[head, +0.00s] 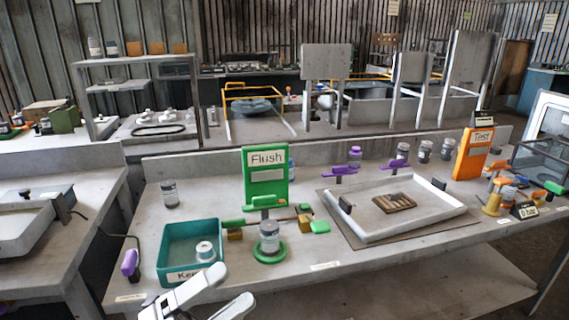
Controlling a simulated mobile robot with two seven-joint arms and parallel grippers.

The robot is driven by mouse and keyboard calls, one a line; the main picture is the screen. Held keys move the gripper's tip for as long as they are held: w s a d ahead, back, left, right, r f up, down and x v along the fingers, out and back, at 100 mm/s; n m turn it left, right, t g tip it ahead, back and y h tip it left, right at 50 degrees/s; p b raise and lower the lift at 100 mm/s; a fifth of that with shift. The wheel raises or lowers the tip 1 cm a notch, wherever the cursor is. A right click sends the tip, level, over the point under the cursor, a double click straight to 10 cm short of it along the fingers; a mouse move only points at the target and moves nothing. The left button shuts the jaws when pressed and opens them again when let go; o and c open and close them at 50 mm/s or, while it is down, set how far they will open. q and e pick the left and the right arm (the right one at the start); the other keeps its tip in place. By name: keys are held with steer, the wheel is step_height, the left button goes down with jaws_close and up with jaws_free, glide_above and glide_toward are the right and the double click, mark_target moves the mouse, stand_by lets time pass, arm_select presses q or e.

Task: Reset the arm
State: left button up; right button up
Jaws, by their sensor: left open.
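My left gripper (235,282) is at the bottom of the head view, left of centre. Its two pale fingers are spread apart with nothing between them. It is in front of the workbench (365,258), near the teal bin (175,238) and the green ring stand (270,256). The rest of this arm is cut off by the lower picture edge. My right gripper does not show.
The bin holds a small pale part (205,250). A jar (269,236) stands on the ring. Behind it is a green "Flush" sign (265,160). A white-rimmed tray (392,236) holds a brown slatted block (394,202). An orange "Test" sign (472,160) stands right.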

arm_select(q)
steer(key=s+a+f+n+t+y, duration=0.1)
steer(key=a+f+n+y, duration=0.2)
steer(key=f+n+y, duration=0.35)
steer(key=s+a+f+n+t+y+p, duration=0.1)
steer(key=a+f+n+y, duration=0.3)
steer(key=f+n, duration=0.4)
steer(key=s+a+f+n+t+y, duration=0.1)
steer(key=a+f+n+y, duration=0.2)
steer(key=f+n+y, duration=0.45)
steer(key=s+a+f+n+g, duration=0.1)
steer(key=s+f+n+g, duration=0.2)
steer(key=s+f+n, duration=0.2)
steer(key=s+f, duration=0.1)
steer(key=s, duration=0.2)
steer(key=shift+a+f+g+h+p, duration=0.25)
steer(key=shift+a+g+h+p, duration=0.05)
steer(key=shift+a+g, duration=0.1)
